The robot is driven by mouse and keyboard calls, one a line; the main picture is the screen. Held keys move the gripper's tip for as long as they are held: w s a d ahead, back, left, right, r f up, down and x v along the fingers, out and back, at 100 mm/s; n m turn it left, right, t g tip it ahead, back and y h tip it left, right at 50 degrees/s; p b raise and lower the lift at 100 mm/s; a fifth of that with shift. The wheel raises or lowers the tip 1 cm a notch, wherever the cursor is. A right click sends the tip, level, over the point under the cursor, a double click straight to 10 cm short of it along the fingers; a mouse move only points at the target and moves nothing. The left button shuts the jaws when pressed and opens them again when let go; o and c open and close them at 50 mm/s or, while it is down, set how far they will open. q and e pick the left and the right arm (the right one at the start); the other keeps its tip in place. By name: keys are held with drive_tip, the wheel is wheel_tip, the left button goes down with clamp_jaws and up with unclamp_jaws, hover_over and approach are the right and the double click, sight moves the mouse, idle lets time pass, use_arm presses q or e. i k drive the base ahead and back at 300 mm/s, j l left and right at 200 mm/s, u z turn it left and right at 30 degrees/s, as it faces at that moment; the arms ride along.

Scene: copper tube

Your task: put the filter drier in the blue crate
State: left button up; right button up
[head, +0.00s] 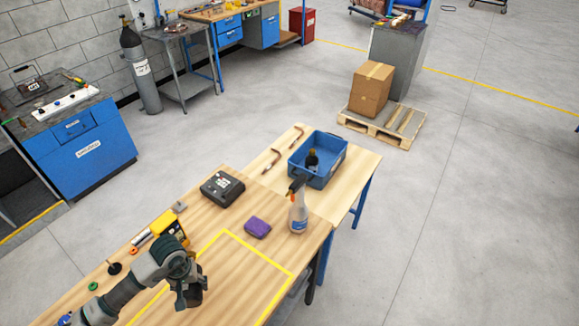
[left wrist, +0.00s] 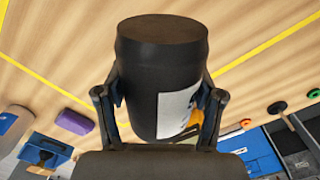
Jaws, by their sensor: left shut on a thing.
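The filter drier (left wrist: 160,75) is a black cylinder with a white label, and it fills the middle of the left wrist view. My left gripper (head: 188,292) is shut on it, one finger on each side. In the head view the filter drier (head: 197,287) is a dark shape mostly hidden by the gripper, over the near workbench by the yellow taped outline. The blue crate (head: 296,169) stands on the farther table, up and right of the gripper, with a dark bottle-like thing in it. My right gripper is not in view.
A spray bottle (head: 298,217) and a purple sponge (head: 257,228) stand between gripper and crate. A black case (head: 222,187) and a yellow meter (head: 170,227) lie on the bench. Bent copper tubes (head: 272,161) lie left of the crate. The taped area is mostly clear.

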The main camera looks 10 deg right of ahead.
sight(323, 165)
drive_tip(key=l+z, duration=0.8)
drive_tip(key=z, duration=0.15)
drive_tip(key=i+l+z, duration=0.15)
drive_tip(key=i+l, duration=0.25)
drive_tip(key=i+l+z, duration=0.2)
drive_tip(key=i, duration=0.3)
drive_tip(key=i+l+z, duration=0.15)
drive_tip(key=i+l, duration=0.35)
drive_tip(key=i, duration=1.7)
drive_tip(key=i+u, duration=0.45)
drive_tip(key=i+l+u, duration=0.2)
drive_tip(key=i+u, duration=0.3)
drive_tip(key=i+l+u, duration=0.45)
drive_tip(key=i+j+u, duration=0.1)
drive_tip(key=i+u, duration=0.15)
drive_tip(key=u, duration=0.25)
drive_tip(key=i+u, duration=0.2)
drive_tip(key=u, duration=0.25)
drive_tip(key=i+u, duration=0.25)
drive_tip(key=u, duration=0.25)
drive_tip(key=i+l+u, duration=0.2)
drive_tip(key=u, duration=0.3)
drive_tip(key=i+u, duration=0.2)
drive_tip(key=u, duration=0.25)
drive_tip(key=i+u, duration=0.2)
drive_tip(key=u, duration=0.25)
drive_tip(key=i+u, duration=0.25)
drive_tip(key=u, duration=0.2)
drive_tip(key=i+l+u, duration=0.15)
drive_tip(key=u, duration=0.3)
